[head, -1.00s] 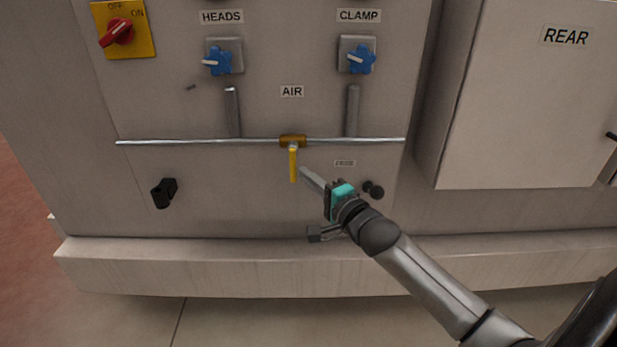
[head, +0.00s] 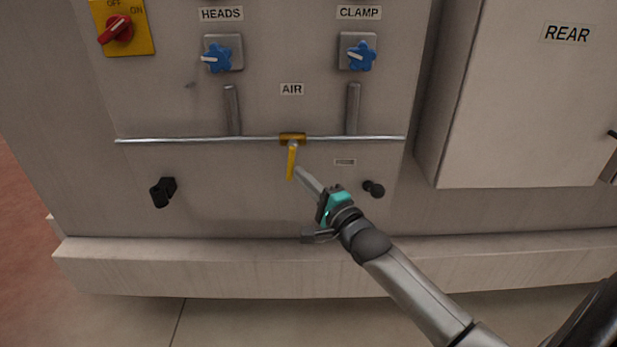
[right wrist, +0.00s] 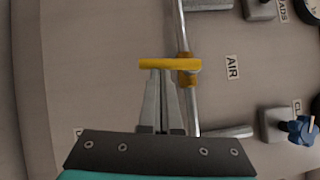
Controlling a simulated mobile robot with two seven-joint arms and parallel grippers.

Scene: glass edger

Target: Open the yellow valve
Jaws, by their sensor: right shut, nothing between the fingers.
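The yellow valve handle (head: 292,161) hangs down from a brass valve body (head: 292,139) on a thin metal pipe below the AIR label. Its lower end leans slightly to the left. My right gripper (head: 299,171) is shut and empty, its fingertips right beside the handle's lower part on the right. In the right wrist view the handle (right wrist: 160,64) lies across the picture just beyond the shut fingertips (right wrist: 160,73). They look in contact or nearly so; I cannot tell for certain. My left gripper is not in view.
The pipe (head: 200,141) runs across the panel. Above are blue knobs (head: 217,57) (head: 361,56) and a red switch (head: 118,30). Black fittings (head: 163,191) (head: 373,188) stick out below the pipe. A ledge (head: 200,269) runs along the machine's foot. A REAR box (head: 530,110) juts out at right.

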